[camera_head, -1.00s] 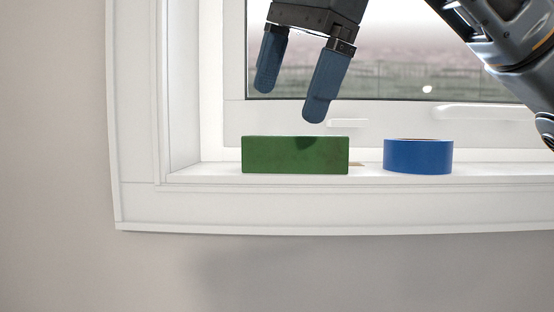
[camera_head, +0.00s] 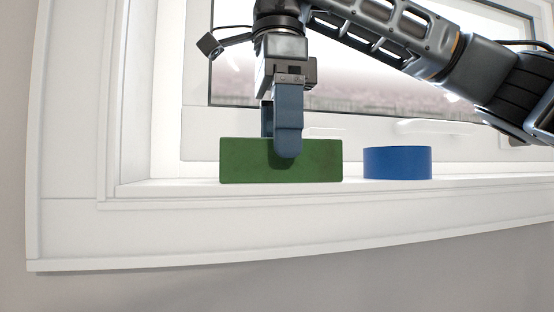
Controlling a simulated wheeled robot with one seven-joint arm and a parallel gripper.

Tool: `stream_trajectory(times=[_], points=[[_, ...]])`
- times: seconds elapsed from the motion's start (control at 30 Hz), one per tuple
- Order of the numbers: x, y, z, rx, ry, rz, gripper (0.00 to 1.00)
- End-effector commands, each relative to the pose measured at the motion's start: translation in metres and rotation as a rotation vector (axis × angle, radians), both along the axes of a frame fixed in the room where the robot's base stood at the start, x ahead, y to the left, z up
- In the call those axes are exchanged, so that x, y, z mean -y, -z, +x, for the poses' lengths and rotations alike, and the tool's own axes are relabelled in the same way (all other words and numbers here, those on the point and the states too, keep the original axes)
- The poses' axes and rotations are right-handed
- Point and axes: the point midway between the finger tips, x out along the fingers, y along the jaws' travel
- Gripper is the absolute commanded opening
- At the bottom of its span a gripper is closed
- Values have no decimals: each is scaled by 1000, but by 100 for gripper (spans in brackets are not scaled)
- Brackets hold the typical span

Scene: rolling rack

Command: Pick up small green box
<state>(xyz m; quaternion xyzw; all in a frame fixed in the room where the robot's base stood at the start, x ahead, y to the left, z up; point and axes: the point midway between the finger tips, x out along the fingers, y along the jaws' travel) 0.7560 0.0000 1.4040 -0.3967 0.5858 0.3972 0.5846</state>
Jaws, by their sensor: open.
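The small green box (camera_head: 315,165) lies lengthwise on the white window sill, left of a blue roll. My gripper (camera_head: 278,145) points straight down at the box, near the middle of its length. One blue finger hangs in front of the box's near face and overlaps its upper part. The other finger is farther back, with its lower end hidden behind the box. The fingers stand apart, one on the near side and one on the far side. Whether either finger touches the box cannot be seen.
The blue roll (camera_head: 397,163) stands on the sill (camera_head: 480,187) a short gap to the right of the box. The window frame (camera_head: 170,90) rises behind and at the left. My arm reaches in from the upper right. The sill left of the box is clear.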

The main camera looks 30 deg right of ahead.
Motion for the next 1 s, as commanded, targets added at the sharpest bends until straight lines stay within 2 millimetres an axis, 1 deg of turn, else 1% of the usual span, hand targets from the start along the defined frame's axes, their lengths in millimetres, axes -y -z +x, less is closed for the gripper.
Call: stream_trajectory(times=[0.03,0.17,0.43,1.0], points=[[1,7,0,-1,-1,2,94],[0,17,0,1,0,1,94],[0,20,0,1,-1,1,93],[0,20,0,1,-1,1,38]])
